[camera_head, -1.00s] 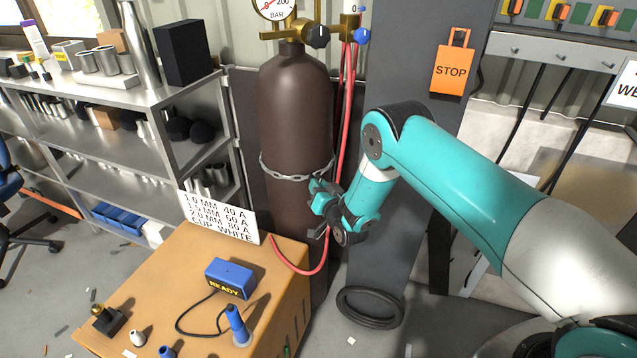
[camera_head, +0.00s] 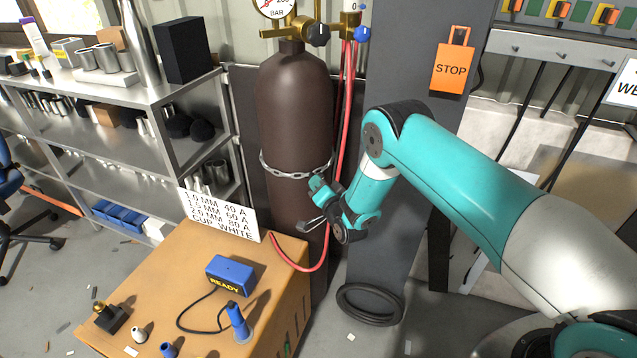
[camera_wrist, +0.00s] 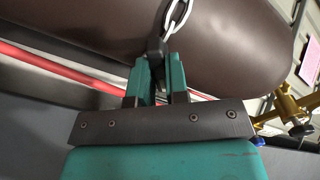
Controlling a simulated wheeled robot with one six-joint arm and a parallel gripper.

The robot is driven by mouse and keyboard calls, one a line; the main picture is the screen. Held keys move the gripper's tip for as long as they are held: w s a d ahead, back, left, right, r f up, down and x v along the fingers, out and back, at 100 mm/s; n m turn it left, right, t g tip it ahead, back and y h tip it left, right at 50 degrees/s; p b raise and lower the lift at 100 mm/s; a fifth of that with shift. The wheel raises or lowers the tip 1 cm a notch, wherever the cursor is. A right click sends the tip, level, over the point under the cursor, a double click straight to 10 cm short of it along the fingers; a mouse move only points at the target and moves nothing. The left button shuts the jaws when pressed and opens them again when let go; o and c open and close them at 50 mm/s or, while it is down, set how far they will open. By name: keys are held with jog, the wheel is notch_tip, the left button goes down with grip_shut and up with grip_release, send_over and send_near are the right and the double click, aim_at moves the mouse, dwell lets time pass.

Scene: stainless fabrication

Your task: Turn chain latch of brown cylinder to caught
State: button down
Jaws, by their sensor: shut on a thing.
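The brown cylinder (camera_head: 292,115) stands upright behind the workbench, with a chain (camera_head: 285,172) around its middle. In the wrist view the cylinder (camera_wrist: 90,25) lies across the top, and the chain (camera_wrist: 177,14) comes down to a dark latch piece (camera_wrist: 156,47). My gripper (camera_wrist: 158,72) is shut on this latch piece between its teal fingers. In the head view my gripper (camera_head: 315,184) is at the right front of the cylinder, by the chain's right part. The latch is too small to make out there, and whether it is caught cannot be told.
A red hose (camera_head: 343,130) hangs just right of the cylinder, close to my gripper. Gauges and valves (camera_head: 318,35) sit on top. A wooden bench (camera_head: 185,260) with a blue box (camera_head: 229,275) stands front left. A dark column (camera_head: 400,60) stands behind my arm.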

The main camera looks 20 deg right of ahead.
jog(key=m, duration=0.3)
jog(key=shift+m, duration=0.4)
jog(key=m, duration=0.3)
jog(key=shift+r+m, duration=0.1)
jog(key=shift+m, duration=0.2)
jog(key=c, duration=1.6)
grip_release()
jog(key=shift+m, duration=0.3)
jog(key=o, duration=0.6)
